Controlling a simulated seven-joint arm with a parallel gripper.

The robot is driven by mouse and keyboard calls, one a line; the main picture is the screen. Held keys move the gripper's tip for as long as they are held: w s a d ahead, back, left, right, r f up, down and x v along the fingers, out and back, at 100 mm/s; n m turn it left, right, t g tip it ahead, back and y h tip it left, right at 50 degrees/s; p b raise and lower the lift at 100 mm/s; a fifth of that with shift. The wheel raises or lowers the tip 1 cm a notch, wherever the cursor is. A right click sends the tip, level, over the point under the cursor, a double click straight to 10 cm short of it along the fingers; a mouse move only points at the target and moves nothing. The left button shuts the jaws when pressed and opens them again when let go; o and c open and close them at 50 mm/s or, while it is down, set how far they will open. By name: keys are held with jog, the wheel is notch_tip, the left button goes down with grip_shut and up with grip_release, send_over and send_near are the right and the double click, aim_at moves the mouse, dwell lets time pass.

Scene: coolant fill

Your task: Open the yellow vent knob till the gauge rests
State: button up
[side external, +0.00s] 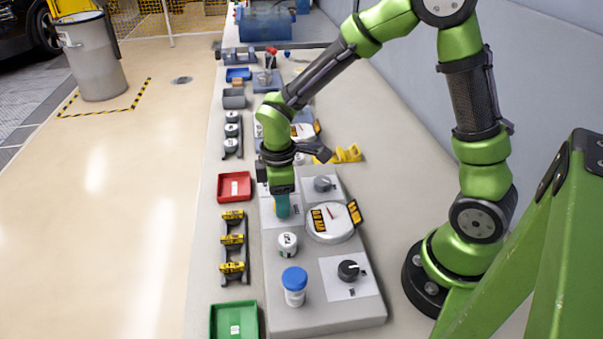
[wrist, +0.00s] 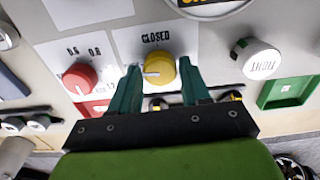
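The yellow vent knob (wrist: 160,68) sits on a white plate marked CLOSED in the wrist view, with a pale pointer mark on its face. My gripper (wrist: 160,75) has one teal finger on each side of it, with a small gap visible on both sides, so it is open around the knob. In the side view my gripper (side external: 283,205) points down at the panel, and the knob is hidden there. The gauge (side external: 330,221) is a round white dial with a red needle, just right of my gripper; only its edge (wrist: 205,10) shows in the wrist view.
A red knob (wrist: 79,77) is beside the yellow one, and a white cap (wrist: 262,60) on the other side. A blue-capped bottle (side external: 294,286) and a black knob (side external: 348,270) stand on the near panel. Red (side external: 234,174) and green (side external: 214,322) trays lie left.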

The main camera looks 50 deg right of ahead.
jog(key=shift+o, duration=1.4)
notch_tip(320, 180, up, 17)
jog(key=shift+f, duration=0.1)
